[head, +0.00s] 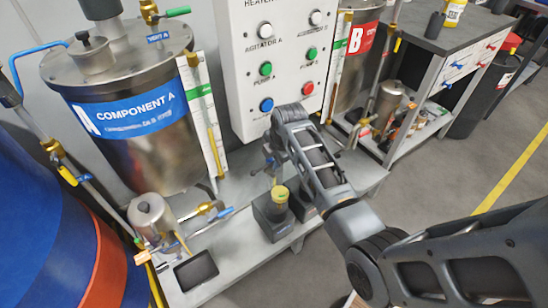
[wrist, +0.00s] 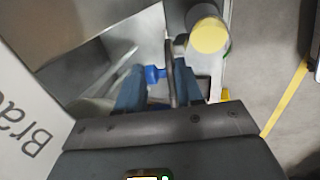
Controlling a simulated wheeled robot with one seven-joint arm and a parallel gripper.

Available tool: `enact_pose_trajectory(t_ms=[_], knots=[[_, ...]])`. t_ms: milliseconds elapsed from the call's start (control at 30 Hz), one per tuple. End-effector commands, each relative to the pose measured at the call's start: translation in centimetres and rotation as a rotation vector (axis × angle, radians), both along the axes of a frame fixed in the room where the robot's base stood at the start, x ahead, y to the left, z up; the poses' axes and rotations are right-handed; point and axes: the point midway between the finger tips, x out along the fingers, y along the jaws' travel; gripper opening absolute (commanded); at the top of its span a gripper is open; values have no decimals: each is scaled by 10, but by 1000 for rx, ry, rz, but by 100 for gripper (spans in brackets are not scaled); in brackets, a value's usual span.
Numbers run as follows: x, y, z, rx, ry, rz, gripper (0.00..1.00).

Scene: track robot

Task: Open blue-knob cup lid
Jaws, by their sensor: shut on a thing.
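My gripper (head: 270,166) is over the metal bench, beside the white control panel. In the wrist view its two blue-grey fingers (wrist: 159,86) stand apart, with a small blue knob (wrist: 155,74) and a dark upright bar (wrist: 171,85) between them. The gripper is shut on the blue knob, though the exact contact is hard to see. The cup and the rest of its lid cannot be made out.
A second dark holder is partly hidden by my arm. The control panel (head: 245,60) rises behind the gripper. The Component A tank (head: 135,140), a small steel pot (head: 150,213) and a dark tray (head: 196,270) are left. Open floor (head: 440,170) lies right.

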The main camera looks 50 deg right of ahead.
Motion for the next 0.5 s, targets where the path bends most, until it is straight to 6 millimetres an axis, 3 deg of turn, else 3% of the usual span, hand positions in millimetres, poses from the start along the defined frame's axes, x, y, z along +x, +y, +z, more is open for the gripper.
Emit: enact_pose_trajectory(t_ms=[500], knots=[[11, -3, 2, -2, -7, 1, 0]])
